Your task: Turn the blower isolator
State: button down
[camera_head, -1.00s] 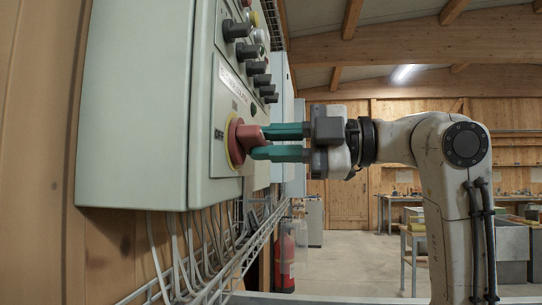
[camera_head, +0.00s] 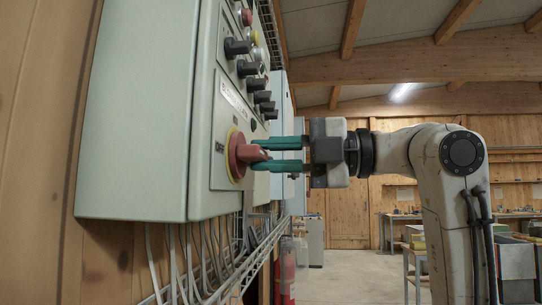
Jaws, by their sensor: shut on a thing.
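The blower isolator (camera_head: 240,154) is a red rotary handle on a yellow ring, low on the front of the pale green control cabinet (camera_head: 140,125). The word OFF shows to the left of the ring. My gripper (camera_head: 268,155) reaches in from the right with two teal fingers, one above the other. The fingers are shut on the red handle, which sticks out between their tips. The far side of the handle and most of the plate lettering are hidden or too slanted to read.
Several black selector knobs (camera_head: 248,68) and a red button (camera_head: 244,16) sit above the isolator. A wire cable tray (camera_head: 262,250) with grey cables runs below the cabinet. A red fire extinguisher (camera_head: 285,276) stands beyond. Open floor (camera_head: 355,275) lies at right.

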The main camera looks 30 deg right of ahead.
jog(key=shift+f, duration=0.1)
jog(key=c, duration=1)
grip_release()
jog(key=b+v, duration=0.1)
jog(key=v, duration=1)
jog(key=shift+w, duration=0.1)
